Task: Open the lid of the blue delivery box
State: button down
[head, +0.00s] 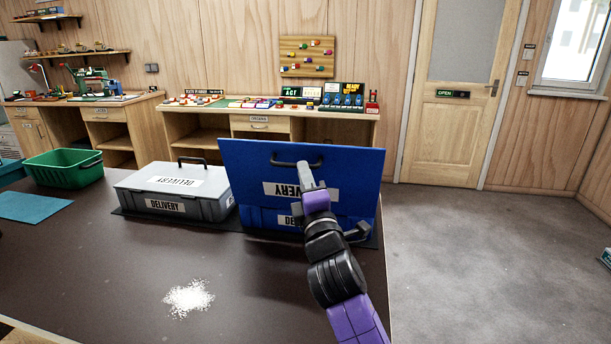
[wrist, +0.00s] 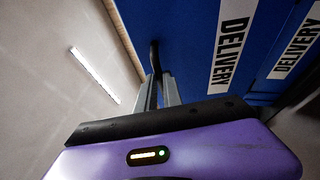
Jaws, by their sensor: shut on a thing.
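The blue delivery box (head: 256,220) stands on a dark mat at the right end of the dark table. Its blue lid (head: 345,170) is swung up and stands nearly upright above the box, its DELIVERY label facing me upside down. My gripper (head: 304,168) is shut on the black lid handle (head: 283,163) near the lid's top edge. In the wrist view the fingers (wrist: 160,90) close around the handle (wrist: 154,56) beside the blue lid (wrist: 190,40). My arm covers part of the box front, and the box's inside is hidden.
A grey delivery box (head: 180,190) with its lid down stands just left of the blue box. A green basket (head: 64,170) and a teal mat (head: 34,207) lie farther left. White grains (head: 188,298) lie on the table front.

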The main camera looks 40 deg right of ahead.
jog(key=shift+d+f, duration=0.1)
jog(key=shift+f, duration=0.3)
jog(key=c, duration=1.5)
grip_release()
jog(key=shift+r, duration=0.1)
jog(key=shift+v, duration=3.9)
